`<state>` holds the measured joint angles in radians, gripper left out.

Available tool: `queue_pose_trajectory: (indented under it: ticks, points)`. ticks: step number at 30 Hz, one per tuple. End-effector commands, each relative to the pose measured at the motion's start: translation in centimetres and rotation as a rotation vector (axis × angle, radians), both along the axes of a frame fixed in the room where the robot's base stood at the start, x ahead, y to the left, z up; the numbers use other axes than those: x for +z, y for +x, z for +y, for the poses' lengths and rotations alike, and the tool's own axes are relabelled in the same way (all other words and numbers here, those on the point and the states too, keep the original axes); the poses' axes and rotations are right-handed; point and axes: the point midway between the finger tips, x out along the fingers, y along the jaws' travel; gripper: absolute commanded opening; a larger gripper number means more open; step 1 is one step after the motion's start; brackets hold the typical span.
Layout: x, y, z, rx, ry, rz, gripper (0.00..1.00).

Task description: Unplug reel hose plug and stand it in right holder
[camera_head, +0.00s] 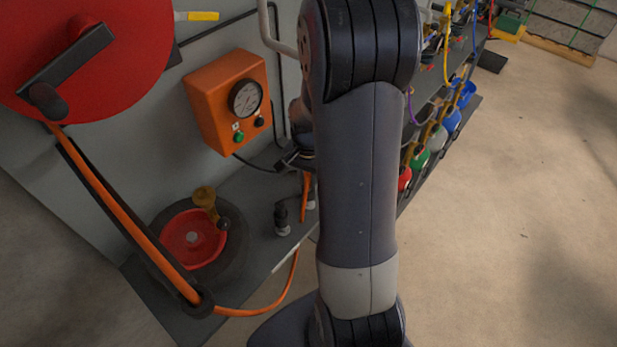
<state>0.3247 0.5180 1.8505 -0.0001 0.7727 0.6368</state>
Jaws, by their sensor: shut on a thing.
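The orange reel hose (120,215) runs down from the red reel (85,55), through a dark ring at the shelf's front, and loops up behind my arm. A short orange length (305,196) hangs below my gripper (292,160). My gripper is partly hidden by my arm, beside the lower right of the orange gauge box. It is shut on the hose plug, which is mostly hidden. A dark upright fitting (282,218) stands on the grey shelf just below. A greyish piece beside the hose is half hidden; I cannot tell whether it is the right holder.
The orange gauge box (205,100) is on the grey wall. Coloured parts, including a green one (419,160), line the rack at right.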

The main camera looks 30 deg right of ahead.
Motion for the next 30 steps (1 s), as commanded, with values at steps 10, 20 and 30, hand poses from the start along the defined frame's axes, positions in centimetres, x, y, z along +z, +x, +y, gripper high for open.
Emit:
queue_pose_trajectory:
  ticks: [10,20,30]
  points:
    - [-0.8,0.0,0.0,0.0,0.0,0.0,0.0]
    - [-1.3,-0.1,0.0,0.0,0.001,0.003,0.0]
    - [-2.2,-0.3,0.1,0.0,0.002,0.008,0.0]
